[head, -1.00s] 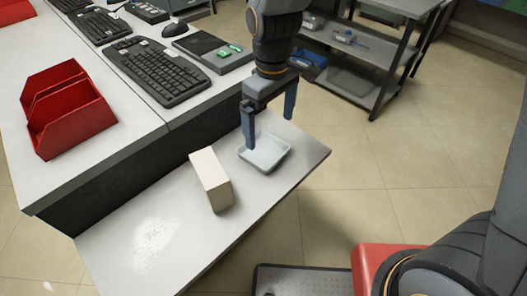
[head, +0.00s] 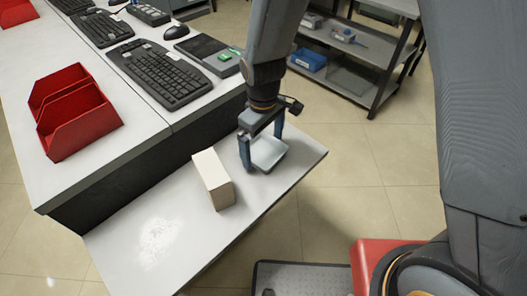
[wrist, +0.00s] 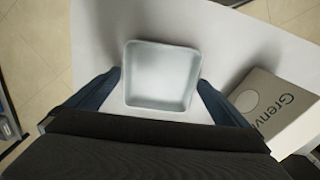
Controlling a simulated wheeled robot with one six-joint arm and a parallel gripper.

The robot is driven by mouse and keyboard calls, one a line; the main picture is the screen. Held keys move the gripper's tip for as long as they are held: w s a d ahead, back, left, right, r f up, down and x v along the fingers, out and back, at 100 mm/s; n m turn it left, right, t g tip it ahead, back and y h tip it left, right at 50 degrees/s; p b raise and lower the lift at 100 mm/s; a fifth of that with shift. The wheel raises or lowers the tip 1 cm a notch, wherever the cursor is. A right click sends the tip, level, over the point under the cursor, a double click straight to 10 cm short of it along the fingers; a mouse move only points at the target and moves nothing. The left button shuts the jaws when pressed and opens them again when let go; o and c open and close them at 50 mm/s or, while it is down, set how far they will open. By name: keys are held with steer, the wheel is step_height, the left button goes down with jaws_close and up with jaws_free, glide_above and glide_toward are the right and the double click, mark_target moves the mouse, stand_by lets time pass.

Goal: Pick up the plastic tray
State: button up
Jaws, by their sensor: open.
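The plastic tray (head: 268,152) is a shallow, pale grey-white square dish on the low white shelf. In the wrist view the tray (wrist: 160,75) lies upper centre, between and slightly beyond the finger ends. My gripper (head: 262,150) is open, pointing down at the tray with one finger at its left side and the other at its far right. In the wrist view my gripper (wrist: 160,90) has a blue finger on each side of the tray's lower part. I cannot tell whether either finger touches it.
A white box (head: 213,180) stands on the shelf just left of the tray; its printed side shows in the wrist view (wrist: 275,108). A red bin (head: 75,112) and keyboard (head: 158,73) are on the higher desk. The shelf's front left is clear.

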steer(key=c, duration=0.9)
